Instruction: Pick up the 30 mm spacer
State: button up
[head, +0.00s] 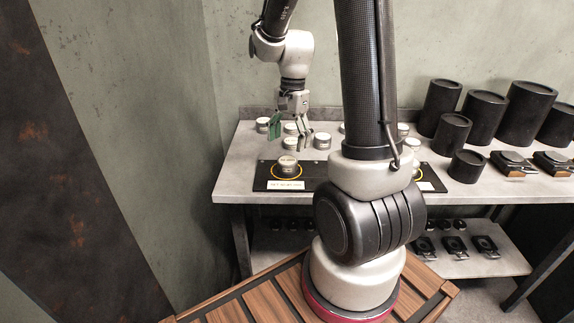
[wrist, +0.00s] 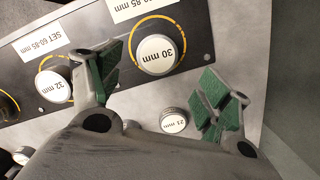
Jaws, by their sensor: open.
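The 30 mm spacer (wrist: 157,55) is a round, pale-topped disc inside a yellow ring on a black board (wrist: 203,35). In the head view it appears to be the disc (head: 287,164) at the board's left end. My gripper (wrist: 160,85) is open and empty, with green pads on its fingers. In the wrist view the spacer lies beyond the fingertips, between their lines and apart from both. In the head view my gripper (head: 290,128) hangs above the table, behind and above the spacer.
A 23 mm spacer (wrist: 174,121) lies off the board, between the fingers in the wrist view. A 32 mm spacer (wrist: 54,85) sits in another ring beside the left finger. More discs stand on the grey table (head: 232,172). Black cylinders (head: 484,117) stand at the right.

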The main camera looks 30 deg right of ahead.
aim_at(288, 160)
jog(key=f, duration=0.6)
jog(key=shift+s+a+f, duration=0.35)
jog(key=shift+a+f, duration=0.05)
jog(key=shift+c, duration=0.2)
jog(key=shift+r, duration=0.1)
jog(key=c, duration=1.6)
